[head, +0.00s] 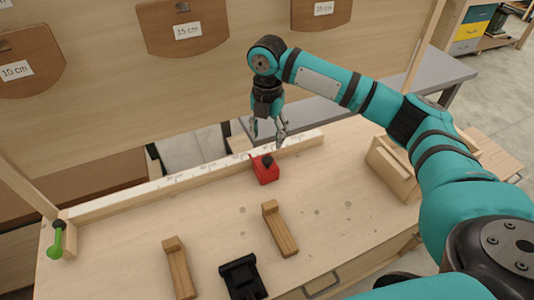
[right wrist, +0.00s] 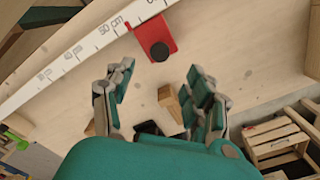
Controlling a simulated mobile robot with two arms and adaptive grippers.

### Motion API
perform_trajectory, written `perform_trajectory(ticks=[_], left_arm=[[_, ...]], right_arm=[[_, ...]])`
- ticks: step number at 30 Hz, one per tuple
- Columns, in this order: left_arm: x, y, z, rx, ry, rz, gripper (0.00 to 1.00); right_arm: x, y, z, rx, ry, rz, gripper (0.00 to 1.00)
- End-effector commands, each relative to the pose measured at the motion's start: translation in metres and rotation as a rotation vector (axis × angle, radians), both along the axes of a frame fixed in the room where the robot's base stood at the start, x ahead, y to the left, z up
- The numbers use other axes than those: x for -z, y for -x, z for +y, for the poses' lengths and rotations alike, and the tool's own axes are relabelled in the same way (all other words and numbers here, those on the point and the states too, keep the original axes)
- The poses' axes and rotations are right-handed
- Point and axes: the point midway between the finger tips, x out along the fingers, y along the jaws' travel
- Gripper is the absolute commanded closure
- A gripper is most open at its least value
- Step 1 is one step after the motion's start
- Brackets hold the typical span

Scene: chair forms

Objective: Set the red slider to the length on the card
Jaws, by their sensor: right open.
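The red slider (head: 265,171), with a black knob on top, sits at the white ruler (head: 125,198) on the workbench, right of the ruler's middle. In the right wrist view the red slider (right wrist: 152,36) is at the upper middle, a little right of the printed "50 cm". My right gripper (head: 268,133) is open and empty above and just behind the slider. In the wrist view its fingers (right wrist: 158,88) are apart, with the slider beyond them. Cards on the back panel include a "10 cm" card (head: 15,71) and a "15 cm" card (head: 187,31). My left gripper is out of view.
A green-handled part (head: 56,238) stands at the ruler's left end. Two wooden blocks (head: 178,268) (head: 280,229) and a black holder (head: 242,277) lie in front of the ruler. A wooden crate (head: 393,170) is at the right. The bench between slider and blocks is clear.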

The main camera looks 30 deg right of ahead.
Motion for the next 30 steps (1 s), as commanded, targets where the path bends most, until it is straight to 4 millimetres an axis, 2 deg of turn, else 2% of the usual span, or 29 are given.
perform_trajectory(ticks=[6, 12, 18, 25, 26, 30], left_arm=[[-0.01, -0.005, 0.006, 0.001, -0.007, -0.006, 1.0], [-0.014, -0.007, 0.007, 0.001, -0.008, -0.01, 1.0], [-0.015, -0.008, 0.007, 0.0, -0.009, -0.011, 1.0], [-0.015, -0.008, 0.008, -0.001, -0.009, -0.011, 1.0], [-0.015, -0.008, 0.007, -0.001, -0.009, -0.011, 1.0], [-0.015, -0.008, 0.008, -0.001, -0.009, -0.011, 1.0]], right_arm=[[0.046, 0.001, -0.001, 0.001, 0.001, 0.003, 0.45], [0.076, 0.0, 0.0, 0.001, 0.001, 0.001, 0.45], [0.088, 0.0, 0.0, 0.0, 0.0, -0.001, 0.45], [0.089, 0.0, 0.0, 0.0, 0.001, -0.002, 0.45], [0.089, 0.0, 0.0, 0.0, 0.001, -0.002, 0.46], [0.088, 0.0, 0.0, 0.0, 0.001, -0.002, 0.65]])
